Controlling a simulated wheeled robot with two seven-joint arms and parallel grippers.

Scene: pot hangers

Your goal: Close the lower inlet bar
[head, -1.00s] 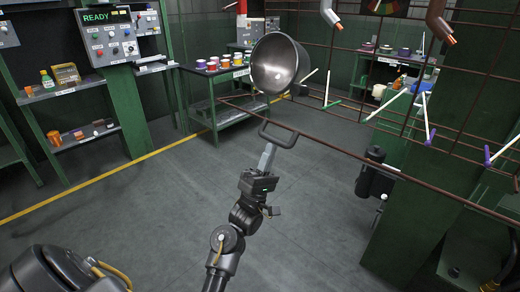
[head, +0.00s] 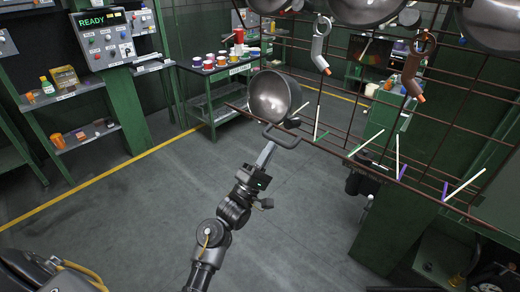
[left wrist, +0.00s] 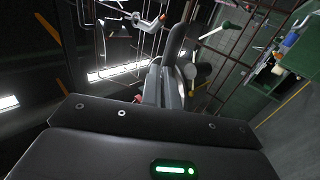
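The lower inlet bar (head: 345,155) is a long thin rusty bar slanting across the head view from upper left to lower right. A dark loop handle (head: 281,136) stands out from it near its left part. My left gripper (head: 266,153) reaches up to this handle, its fingers close together and meeting the loop. In the left wrist view the fingers (left wrist: 172,84) look closed around a dark piece, partly hidden by the gripper body. A steel pot (head: 274,97) hangs just behind the bar. My right gripper is not in view.
A rusty wire rack (head: 455,125) with white, green and purple rods stands behind the bar. More pots (head: 365,8) and hooks (head: 321,45) hang above. A green table (head: 220,95) with cups stands behind. Floor left of my arm is clear.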

